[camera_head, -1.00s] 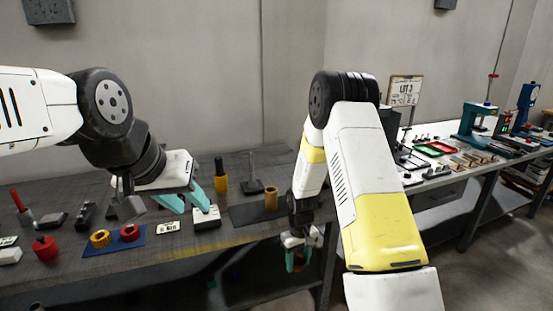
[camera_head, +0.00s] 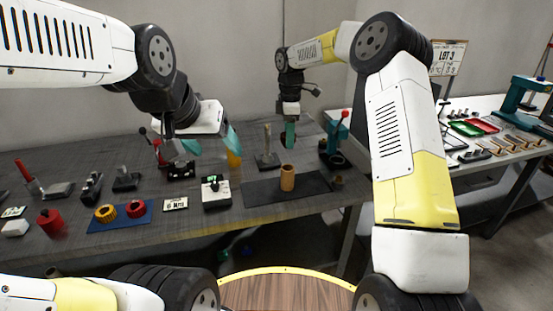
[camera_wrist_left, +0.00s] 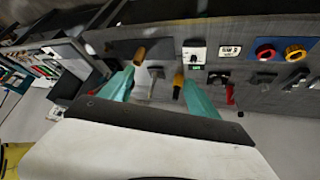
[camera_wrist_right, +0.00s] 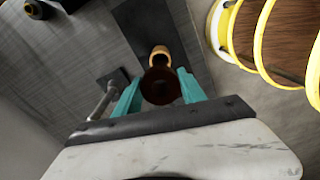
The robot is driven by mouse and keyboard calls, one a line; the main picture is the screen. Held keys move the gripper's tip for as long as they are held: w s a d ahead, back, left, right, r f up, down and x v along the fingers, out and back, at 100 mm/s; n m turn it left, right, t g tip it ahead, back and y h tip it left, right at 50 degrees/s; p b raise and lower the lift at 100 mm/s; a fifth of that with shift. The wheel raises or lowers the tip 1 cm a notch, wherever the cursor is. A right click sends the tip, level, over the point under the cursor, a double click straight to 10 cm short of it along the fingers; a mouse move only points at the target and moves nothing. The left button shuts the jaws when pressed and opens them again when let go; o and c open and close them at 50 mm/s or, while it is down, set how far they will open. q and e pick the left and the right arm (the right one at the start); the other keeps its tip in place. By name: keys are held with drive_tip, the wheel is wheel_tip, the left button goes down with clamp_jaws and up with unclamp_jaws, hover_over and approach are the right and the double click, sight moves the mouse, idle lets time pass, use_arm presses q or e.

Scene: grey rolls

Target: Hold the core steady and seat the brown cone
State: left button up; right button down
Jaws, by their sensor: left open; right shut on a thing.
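The core, a tan cylinder (camera_head: 288,178), stands upright on a dark mat (camera_head: 262,192). It also shows in the left wrist view (camera_wrist_left: 139,56) and, partly covered, in the right wrist view (camera_wrist_right: 160,52). My right gripper (camera_head: 290,136) is above the back of the bench, higher than the core and apart from it. It is shut on the dark brown cone (camera_wrist_right: 160,88); the fingers hide much of the cone in the head view. My left gripper (camera_head: 211,146) is open and empty above the bench, left of the core; its fingers also show in the left wrist view (camera_wrist_left: 157,82).
A yellow bottle (camera_head: 234,157) and a post on a base (camera_head: 267,160) stand between left gripper and core. A white boxed gauge (camera_head: 216,193) and a blue mat (camera_head: 98,220) with orange and red rings lie left. A teal press (camera_head: 336,150) stands right.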

use_arm(q)
drive_tip(key=w+f+m+t, duration=0.1)
drive_tip(key=w+f+m, duration=0.1)
drive_tip(key=w+f, duration=0.55)
drive_tip(key=w+f+m+t, duration=0.1)
drive_tip(key=w+f, duration=0.3)
drive_tip(key=w, duration=0.7)
drive_tip(key=m+t+h, duration=0.2)
drive_tip(key=m+h, duration=0.1)
drive_tip(key=h, duration=0.2)
approach(283, 178)
drive_tip(key=shift+w+f, duration=0.15)
drive_tip(key=shift+f, duration=0.25)
drive_tip(key=shift+w+d+f+h, duration=0.25)
drive_tip(key=shift+w+d+h, duration=0.05)
drive_tip(key=shift+d+h, duration=0.1)
drive_tip(key=x, duration=1.1)
drive_tip(key=shift+w+a+r, duration=0.1)
drive_tip(key=shift+w+a, duration=0.05)
drive_tip(key=shift+w, duration=0.05)
drive_tip(key=shift+c, duration=0.4)
